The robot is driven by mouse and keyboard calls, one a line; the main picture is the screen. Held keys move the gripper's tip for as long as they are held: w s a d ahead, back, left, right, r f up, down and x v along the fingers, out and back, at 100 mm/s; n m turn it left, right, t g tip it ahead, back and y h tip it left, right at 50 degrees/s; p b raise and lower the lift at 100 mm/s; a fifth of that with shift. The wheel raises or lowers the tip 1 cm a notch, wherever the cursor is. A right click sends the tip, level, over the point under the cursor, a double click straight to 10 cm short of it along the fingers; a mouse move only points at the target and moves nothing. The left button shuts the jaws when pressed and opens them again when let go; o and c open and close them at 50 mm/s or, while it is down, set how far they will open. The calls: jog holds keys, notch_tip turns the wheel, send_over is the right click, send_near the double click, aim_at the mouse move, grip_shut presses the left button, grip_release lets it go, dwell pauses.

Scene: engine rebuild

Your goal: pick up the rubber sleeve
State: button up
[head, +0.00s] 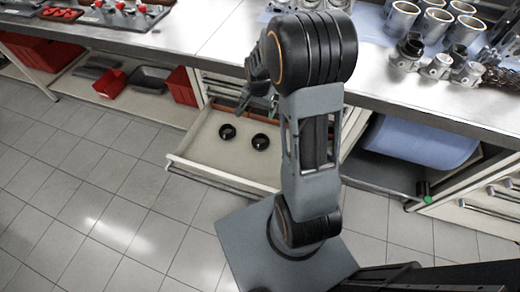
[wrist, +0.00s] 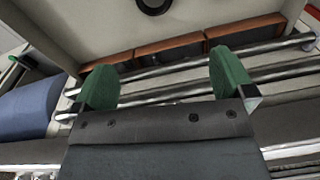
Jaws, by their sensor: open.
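Two short black rings lie in the open drawer, one on the left (head: 227,131) and one on the right (head: 261,142). Either could be the rubber sleeve; I cannot tell which. A black ring (wrist: 154,5) also shows at the top edge of the wrist view, partly cut off. My gripper (wrist: 165,75) is open, with its green fingers apart and nothing between them. In the head view it is partly hidden by my arm, above the back of the drawer, behind the rings and apart from them.
The pulled-out drawer (head: 190,168) has a pale floor and reddish-brown compartments (wrist: 170,50) at its back. The metal workbench (head: 225,40) overhangs behind it, holding metal cylinders (head: 403,18). A blue rounded container (head: 420,142) sits on the lower shelf at right. Tiled floor lies clear at left.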

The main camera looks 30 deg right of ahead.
notch_tip(320, 180, down, 9)
jog(key=w+d+m+b, duration=0.1)
jog(key=d+m+b, duration=0.1)
send_over(261, 141)
jog(key=s, duration=0.1)
jog(key=shift+g, duration=0.4)
jog(key=f, duration=0.7)
jog(key=shift+a+f, duration=0.3)
jog(key=shift+f, duration=0.05)
jog(key=shift+s+f+b, duration=0.15)
jog(key=shift+f+b, duration=0.15)
jog(key=shift+f, duration=2.8)
jog(key=shift+c, duration=0.5)
jog(key=c, duration=0.7)
jog(key=shift+r, duration=0.1)
